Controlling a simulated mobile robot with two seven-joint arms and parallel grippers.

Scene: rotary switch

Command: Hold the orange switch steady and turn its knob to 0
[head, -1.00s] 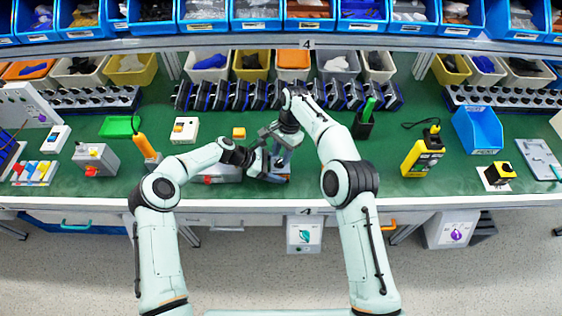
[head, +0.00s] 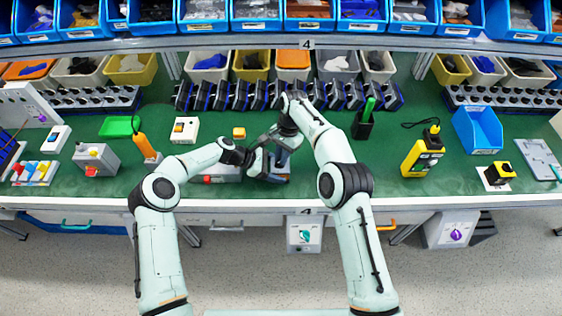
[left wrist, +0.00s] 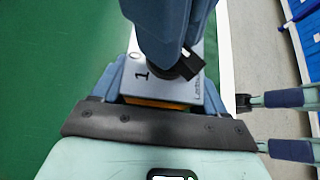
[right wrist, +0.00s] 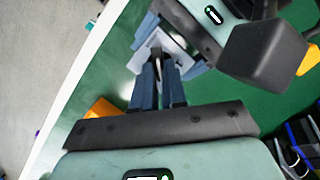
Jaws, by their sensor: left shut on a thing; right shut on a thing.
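The switch (left wrist: 150,87) has a light grey top face with printed markings, including a 1, and a strip of orange body (left wrist: 155,103) below it. My left gripper (head: 262,166) is shut on the switch body, one blue finger on each side in the left wrist view. The black knob (left wrist: 183,67) stands on the face, partly covered by the blue fingers of my right gripper (left wrist: 172,40). My right gripper is shut on the knob from above. The right wrist view shows its fingers (right wrist: 158,80) close together over the switch face (right wrist: 165,48). In the head view the grippers mostly hide the switch.
A grey box with a red part (head: 221,172) lies just left of the grippers. A small yellow block (head: 239,133) is behind them. A row of black and blue devices (head: 240,96) stands at the back.

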